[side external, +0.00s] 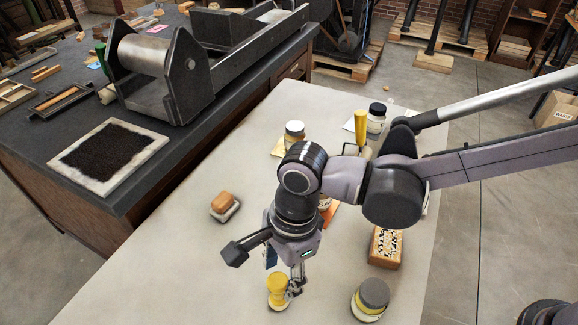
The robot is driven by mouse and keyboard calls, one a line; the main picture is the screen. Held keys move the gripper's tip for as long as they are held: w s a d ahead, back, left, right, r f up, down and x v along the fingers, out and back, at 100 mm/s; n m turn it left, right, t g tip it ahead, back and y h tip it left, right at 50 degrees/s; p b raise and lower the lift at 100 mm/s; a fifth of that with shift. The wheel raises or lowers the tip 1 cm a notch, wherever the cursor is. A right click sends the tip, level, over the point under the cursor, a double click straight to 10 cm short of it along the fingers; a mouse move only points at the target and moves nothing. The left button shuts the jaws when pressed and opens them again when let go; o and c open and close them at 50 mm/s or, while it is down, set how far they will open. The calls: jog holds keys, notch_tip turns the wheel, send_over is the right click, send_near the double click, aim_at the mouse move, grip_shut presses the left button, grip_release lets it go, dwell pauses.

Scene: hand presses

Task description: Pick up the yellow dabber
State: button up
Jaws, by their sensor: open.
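The yellow dabber (277,287) stands upright on the pale tabletop near the front edge of the picture. It has a rounded yellow top and a paler base. My gripper (284,276) points down right at the dabber, with its fingers open. One finger shows at the dabber's right side, overlapping its edge in the picture. The other finger is partly hidden behind the dabber and the gripper body. I cannot tell whether either finger touches the dabber.
A grey-lidded jar (371,298) stands to the right. A patterned wooden block (385,247) is behind it. An orange-topped piece (223,204) lies to the left. Jars (294,134) and a yellow-handled roller (361,128) stand farther back. The table's left front is clear.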

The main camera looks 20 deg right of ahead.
jog(key=shift+a+f, duration=0.2)
jog(key=shift+f, duration=1.55)
jog(key=shift+a+f, duration=0.2)
jog(key=shift+f, duration=1.55)
grip_shut()
